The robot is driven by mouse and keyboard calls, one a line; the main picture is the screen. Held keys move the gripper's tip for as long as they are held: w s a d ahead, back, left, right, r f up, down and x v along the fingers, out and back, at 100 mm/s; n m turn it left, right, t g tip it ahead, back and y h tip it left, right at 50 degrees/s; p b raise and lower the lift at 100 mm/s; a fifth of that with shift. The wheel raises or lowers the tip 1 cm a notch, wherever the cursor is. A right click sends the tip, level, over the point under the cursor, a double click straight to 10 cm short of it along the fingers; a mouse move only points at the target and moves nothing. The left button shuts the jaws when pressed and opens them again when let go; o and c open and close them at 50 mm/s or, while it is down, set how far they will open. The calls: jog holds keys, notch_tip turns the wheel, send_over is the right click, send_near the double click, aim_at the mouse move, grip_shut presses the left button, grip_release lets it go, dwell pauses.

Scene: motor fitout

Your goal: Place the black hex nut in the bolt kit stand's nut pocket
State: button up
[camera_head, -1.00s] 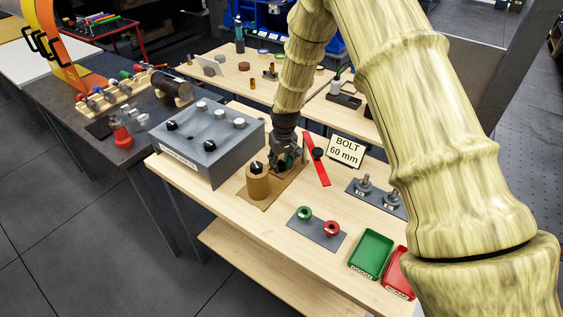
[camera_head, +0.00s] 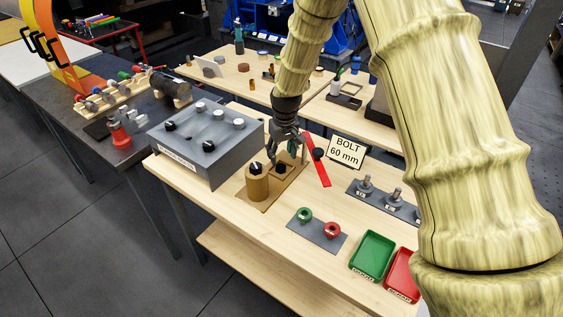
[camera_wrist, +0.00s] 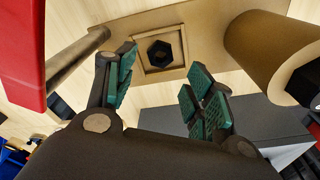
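The bolt kit stand (camera_head: 262,203) is a flat tan base with a brown cylinder (camera_head: 257,185) at its left and a square nut pocket at its right. In the wrist view, the base (camera_wrist: 205,35) shows the black hex nut (camera_wrist: 160,53) lying flat inside the square pocket frame. In the head view the nut is a small dark spot in the pocket (camera_head: 281,169). My gripper (camera_head: 288,152) is above the pocket, apart from the nut. In the wrist view its green-padded fingers (camera_wrist: 160,78) are spread, with nothing between them.
A grey block with bolts (camera_head: 208,148) stands to the left. A red strip (camera_head: 316,162) with a black-headed piece (camera_head: 318,153) and the BOLT 60 mm sign (camera_head: 345,151) are to the right. A grey plate with two rings (camera_head: 317,230) and a green tray (camera_head: 372,256) lie in front.

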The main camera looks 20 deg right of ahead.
aim_at(283, 169)
notch_tip(283, 169, up, 7)
jog(key=b, duration=0.2)
jog(key=shift+s, duration=0.45)
jog(key=shift+r, duration=0.1)
dwell(0.8)
